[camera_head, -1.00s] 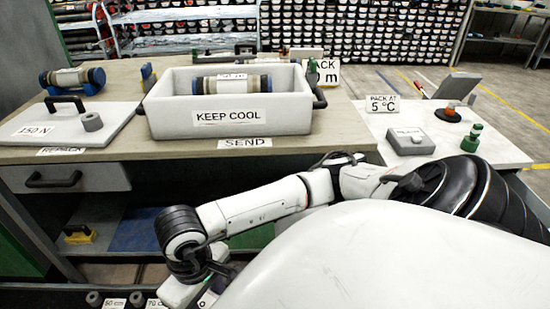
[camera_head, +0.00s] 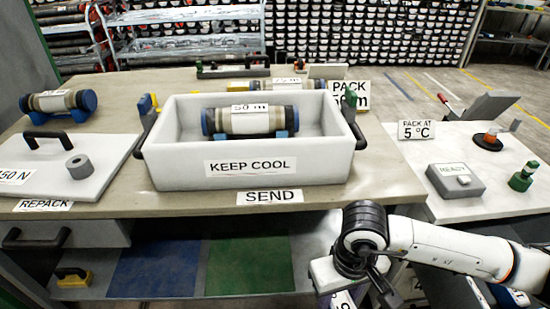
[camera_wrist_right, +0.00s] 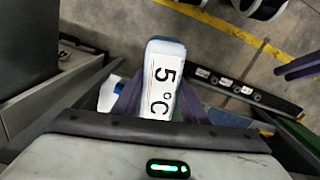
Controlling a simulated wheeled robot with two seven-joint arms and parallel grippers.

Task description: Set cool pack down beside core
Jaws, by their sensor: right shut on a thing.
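The cool pack (camera_wrist_right: 163,75) is a white and blue block marked 5 °C. In the right wrist view it sits between the fingers of my right gripper (camera_wrist_right: 160,108), which is shut on it. In the head view my right gripper (camera_head: 345,283) hangs low in front of the bench, below and right of the white box (camera_head: 175,168) marked KEEP COOL. The core (camera_head: 250,123), a grey cylinder with blue ends and a 50 m label, lies across inside the box on blue supports. My left gripper is not in view.
The box stands on a bench (camera_head: 400,185) with a SEND label at its front. A white lid-like plate (camera_head: 105,160) with a handle and grey ring is at left. Another core (camera_head: 60,102) lies behind it. A side table (camera_head: 480,205) holds a grey READY box.

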